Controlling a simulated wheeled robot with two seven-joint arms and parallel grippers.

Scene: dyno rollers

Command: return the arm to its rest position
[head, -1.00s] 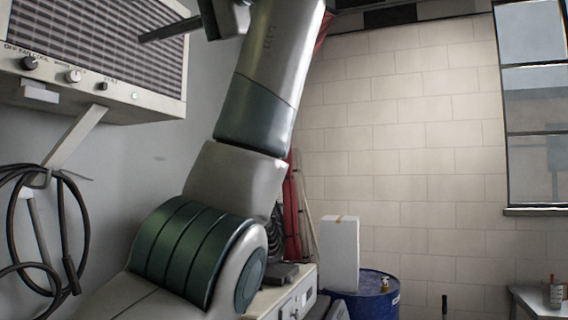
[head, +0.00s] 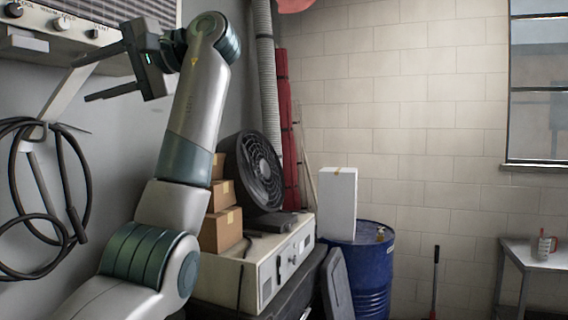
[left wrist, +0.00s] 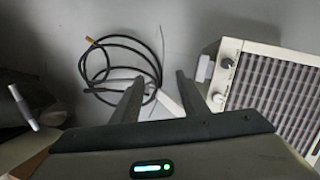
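My left arm rises from the bottom left of the head view and bends at the top. Its left gripper (head: 88,76) points left, in front of the wall and just below the wall heater (head: 150,10). The two dark fingers are spread apart with nothing between them. In the left wrist view the fingers (left wrist: 157,100) also stand apart and empty. The heater (left wrist: 270,90) is at the right there, close beside one finger; I cannot tell whether they touch. My right gripper is in neither view.
A coiled black cable (head: 62,190) hangs on the wall at left. A black fan (head: 258,172), cardboard boxes (head: 222,230) and a beige unit (head: 262,262) stand behind my arm. A blue drum (head: 372,270) carries a white box (head: 338,205). A table (head: 525,258) is at right.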

